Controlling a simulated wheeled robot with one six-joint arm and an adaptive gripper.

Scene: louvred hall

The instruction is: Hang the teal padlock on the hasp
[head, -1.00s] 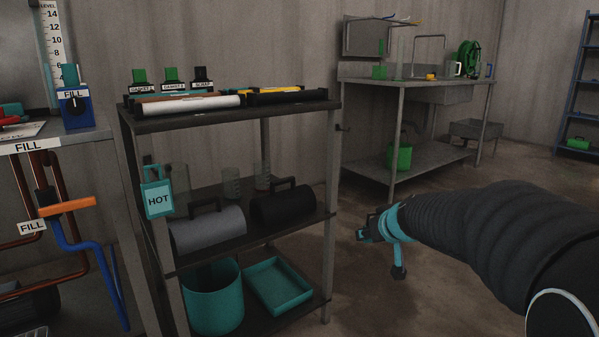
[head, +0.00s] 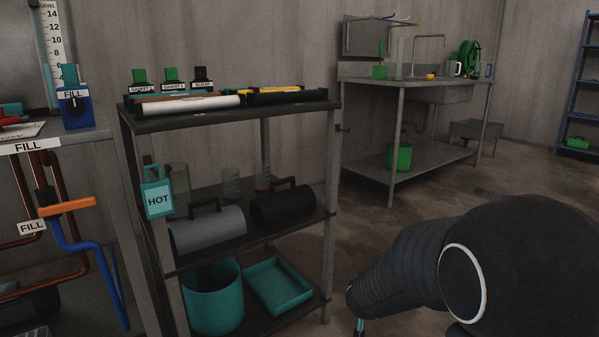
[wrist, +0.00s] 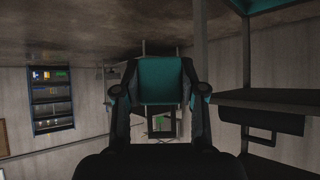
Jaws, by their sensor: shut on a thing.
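My gripper (wrist: 160,80) is shut around a teal block in the middle of the wrist view, which I take as the teal padlock (wrist: 163,84). A dark frame-like shape shows just below the block; I cannot tell whether it is the shackle. In the head view my arm hides most of the gripper, with only a sliver of teal showing at the bottom edge. A small dark fitting (head: 341,128) sticks out from the shelf's right post; I cannot tell whether it is the hasp.
The dark shelf rack (head: 331,220) holds cylinders, a teal bucket (head: 212,298) and a teal tray (head: 278,285). A sink bench (head: 420,160) stands behind. Floor between rack and bench is clear.

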